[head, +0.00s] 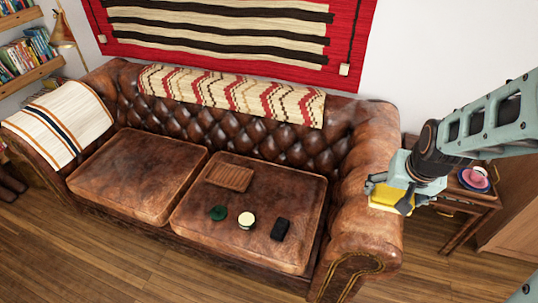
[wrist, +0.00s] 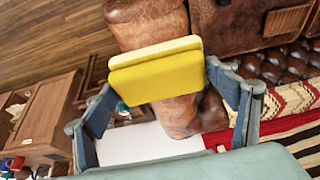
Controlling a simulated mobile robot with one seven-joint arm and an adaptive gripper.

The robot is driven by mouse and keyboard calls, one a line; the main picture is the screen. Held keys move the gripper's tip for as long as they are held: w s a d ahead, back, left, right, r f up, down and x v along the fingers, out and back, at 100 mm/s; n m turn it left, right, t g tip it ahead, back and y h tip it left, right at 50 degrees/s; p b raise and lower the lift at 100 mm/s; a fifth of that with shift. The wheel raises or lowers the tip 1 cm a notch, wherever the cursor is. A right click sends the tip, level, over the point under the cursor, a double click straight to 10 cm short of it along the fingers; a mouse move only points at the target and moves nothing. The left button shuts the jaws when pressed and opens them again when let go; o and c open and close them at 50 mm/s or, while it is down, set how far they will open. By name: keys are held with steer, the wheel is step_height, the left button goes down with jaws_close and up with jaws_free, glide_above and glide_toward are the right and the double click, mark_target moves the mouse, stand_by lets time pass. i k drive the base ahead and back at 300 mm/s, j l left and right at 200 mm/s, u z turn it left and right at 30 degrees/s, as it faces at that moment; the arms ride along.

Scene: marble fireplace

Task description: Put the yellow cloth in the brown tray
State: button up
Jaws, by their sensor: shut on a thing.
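The yellow cloth (head: 384,203) is a thick folded block. My gripper (head: 389,190) is shut on it and holds it in the air over the sofa's right arm. In the wrist view the cloth (wrist: 158,75) sits between the two blue-grey fingers. The brown tray (head: 230,177) is a small slatted rectangle. It lies on the sofa's right seat cushion, well to the left of my gripper, and looks empty. Part of the tray (wrist: 287,20) shows at the top right of the wrist view.
On the same cushion (head: 180,215) are a dark green round thing (head: 217,213), a cream-topped round thing (head: 246,220) and a black block (head: 280,229). The left cushion (head: 137,172) is clear. A side table (head: 463,205) with a pink-and-blue item (head: 475,178) stands at the right.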

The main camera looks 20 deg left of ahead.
mark_target(224, 176)
steer(key=i+j, duration=0.1)
steer(key=j, duration=0.6)
steer(key=i+j, duration=0.1)
steer(key=j, duration=0.6)
steer(key=i+j, duration=0.1)
steer(key=j, duration=0.6)
steer(key=i+j, duration=0.1)
steer(key=j, duration=0.6)
steer(key=i+j, duration=0.1)
steer(key=j, duration=0.6)
steer(key=i+j, duration=0.1)
steer(key=j, duration=0.6)
